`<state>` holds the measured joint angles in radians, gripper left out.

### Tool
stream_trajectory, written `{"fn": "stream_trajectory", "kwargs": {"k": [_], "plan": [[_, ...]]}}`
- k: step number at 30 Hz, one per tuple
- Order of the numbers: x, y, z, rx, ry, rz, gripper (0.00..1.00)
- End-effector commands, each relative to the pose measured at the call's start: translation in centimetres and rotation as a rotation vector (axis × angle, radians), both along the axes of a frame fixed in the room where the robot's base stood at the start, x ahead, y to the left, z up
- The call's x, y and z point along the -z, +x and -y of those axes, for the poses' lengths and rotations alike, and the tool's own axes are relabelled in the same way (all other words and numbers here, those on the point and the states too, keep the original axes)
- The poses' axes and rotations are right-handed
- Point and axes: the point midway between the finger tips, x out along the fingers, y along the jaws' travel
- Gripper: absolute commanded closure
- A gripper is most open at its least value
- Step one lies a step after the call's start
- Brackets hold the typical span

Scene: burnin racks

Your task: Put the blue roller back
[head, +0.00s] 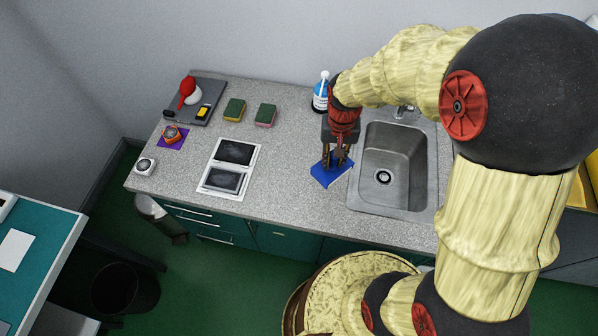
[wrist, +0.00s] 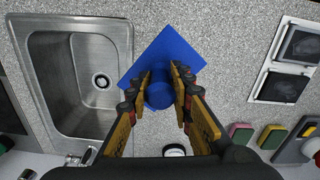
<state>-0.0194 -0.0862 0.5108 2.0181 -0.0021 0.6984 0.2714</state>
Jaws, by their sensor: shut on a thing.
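My gripper (head: 335,165) points down over a blue square mat (head: 324,176) on the counter, just left of the sink. In the wrist view the blue roller (wrist: 159,94), a round blue body, sits between the two fingers of my gripper (wrist: 160,78), and they are shut on it. The mat (wrist: 164,46) lies behind it, turned like a diamond, its lower part hidden by the fingers and roller. In the head view the roller cannot be made out clearly behind the gripper. I cannot tell whether the roller touches the mat.
The steel sink (head: 393,160) is right of the mat. A bottle with a blue label (head: 321,92) stands behind my gripper. A framed double panel (head: 231,168), two sponges (head: 234,110) and a dark tray (head: 206,88) are to the left. Bare counter lies between panel and mat.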

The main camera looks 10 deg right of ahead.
Motion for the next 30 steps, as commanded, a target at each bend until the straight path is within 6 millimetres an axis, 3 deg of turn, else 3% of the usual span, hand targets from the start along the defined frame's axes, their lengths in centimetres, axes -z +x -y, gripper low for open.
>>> {"fn": "stream_trajectory", "kwargs": {"k": [1, 6, 12, 17, 26, 30], "plan": [[-1.5, -1.7, -0.1, 0.025, 0.000, 0.000, 1.00], [-2.4, -5.9, -0.2, 0.100, 0.000, 0.000, 1.00], [-2.5, -7.8, -0.3, 0.139, 0.000, 0.000, 1.00], [-1.3, -6.3, -1.6, 0.140, -0.001, -0.002, 1.00], [1.5, -1.2, -5.5, 0.140, -0.002, -0.002, 1.00], [3.9, 0.3, -6.8, 0.141, -0.002, -0.004, 1.00]]}}
